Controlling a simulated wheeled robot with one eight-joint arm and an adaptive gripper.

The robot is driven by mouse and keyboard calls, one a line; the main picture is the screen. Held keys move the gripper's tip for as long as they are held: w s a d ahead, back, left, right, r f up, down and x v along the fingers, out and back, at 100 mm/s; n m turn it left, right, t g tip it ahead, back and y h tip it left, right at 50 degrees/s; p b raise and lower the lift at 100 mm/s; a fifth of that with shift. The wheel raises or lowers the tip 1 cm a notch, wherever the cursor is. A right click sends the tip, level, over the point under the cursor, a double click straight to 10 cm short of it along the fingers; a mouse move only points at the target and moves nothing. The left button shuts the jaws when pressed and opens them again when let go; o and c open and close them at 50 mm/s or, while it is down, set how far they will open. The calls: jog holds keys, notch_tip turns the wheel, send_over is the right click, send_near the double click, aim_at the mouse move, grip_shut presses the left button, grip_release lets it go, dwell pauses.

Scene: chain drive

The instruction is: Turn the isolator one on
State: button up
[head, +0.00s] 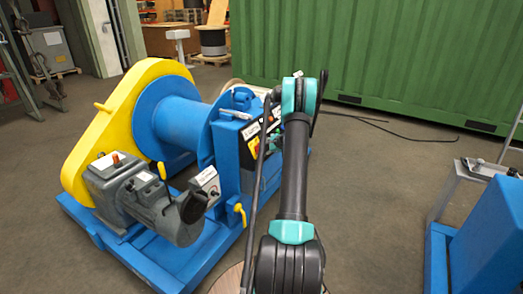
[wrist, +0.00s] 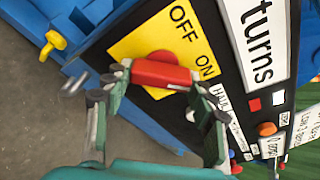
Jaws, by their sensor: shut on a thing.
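The isolator is a red bar handle (wrist: 160,73) on a yellow plate (wrist: 132,42) with the words OFF and ON, seen in the wrist view. The bar lies across the picture, its right end near the word ON; I cannot tell which setting it is at. My gripper (wrist: 162,82) has one finger at each end of the bar and is shut on it. In the head view, the panel (head: 228,142) is on the blue winch frame, and my arm hides much of its face and my gripper.
Beside the isolator, the black panel carries red, white and orange controls (wrist: 267,129). A yellow handle (wrist: 53,43) sticks out at upper left. The winch has a blue drum (head: 178,122), yellow guard (head: 112,112) and grey motor (head: 165,208). Open floor (head: 385,165) lies to the right.

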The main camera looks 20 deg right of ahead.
jog(key=o, duration=1.2)
jog(key=shift+c, duration=0.2)
jog(key=v, duration=1.2)
